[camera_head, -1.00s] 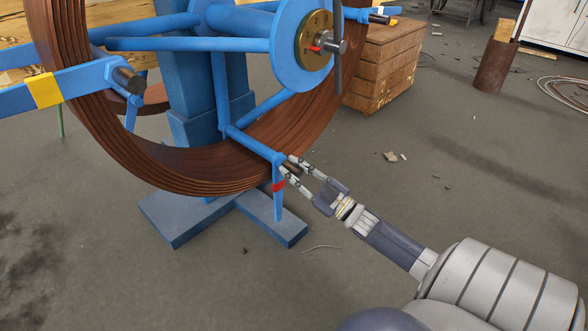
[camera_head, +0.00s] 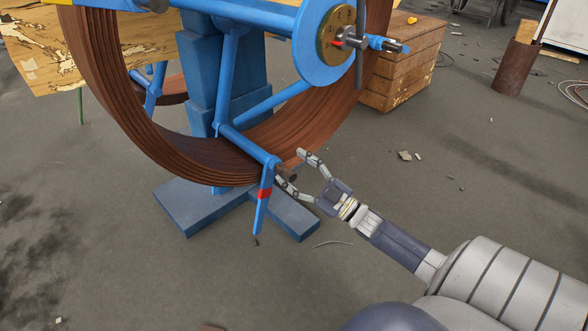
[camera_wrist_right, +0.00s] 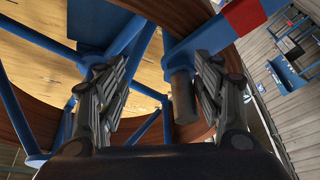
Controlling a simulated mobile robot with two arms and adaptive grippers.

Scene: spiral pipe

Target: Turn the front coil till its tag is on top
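The front coil is a wide ring of brown pipe (camera_head: 150,145) on a blue spoked reel (camera_head: 232,75). A red tag (camera_head: 265,193) is on the blue arm at the bottom of the reel, which points down; the tag also shows in the right wrist view (camera_wrist_right: 245,15). A dark peg (camera_head: 289,172) sticks out from that arm. My right gripper (camera_head: 291,169) is open, with its fingers spread on either side of the peg. In the right wrist view the peg (camera_wrist_right: 183,97) lies between the fingers, nearer the right one. My left gripper is not in view.
The reel's hub disc (camera_head: 336,32) has a brass plate and a shaft end. The blue stand's foot (camera_head: 185,210) spreads on the floor below. A wooden crate (camera_head: 405,65) is behind to the right, with a rusty pipe piece (camera_head: 516,68) beyond.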

